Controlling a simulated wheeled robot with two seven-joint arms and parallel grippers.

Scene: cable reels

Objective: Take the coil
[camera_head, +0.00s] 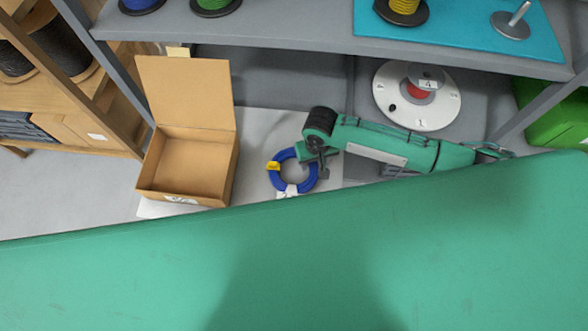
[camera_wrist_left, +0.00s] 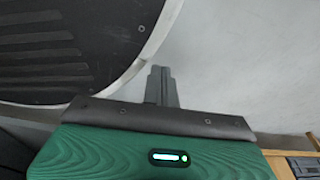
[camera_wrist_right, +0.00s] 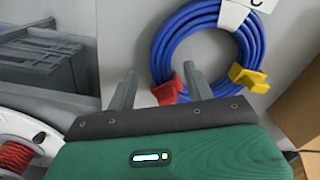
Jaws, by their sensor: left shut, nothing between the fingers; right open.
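The blue cable coil (camera_head: 275,180) lies on the grey surface under the shelf, right of the open cardboard box. It also shows in the right wrist view (camera_wrist_right: 159,50), with a white band, a yellow clip (camera_wrist_right: 249,78) and a red clip (camera_wrist_right: 167,92). My right gripper (camera_head: 319,164) is at the coil's right side, open. In the right wrist view its fingers (camera_wrist_right: 160,84) are spread, with the red clip and coil edge appearing between them; I cannot tell contact. My left gripper (camera_wrist_left: 161,84) is shut and empty, seen only in its wrist view, away from the coil.
An open cardboard box (camera_head: 182,167) stands left of the coil. A white reel (camera_head: 443,103) with a red centre is behind my right arm. The shelf edge (camera_head: 330,46) runs above, holding spools and a teal mat (camera_head: 458,36). A green bin (camera_head: 558,122) is at right.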

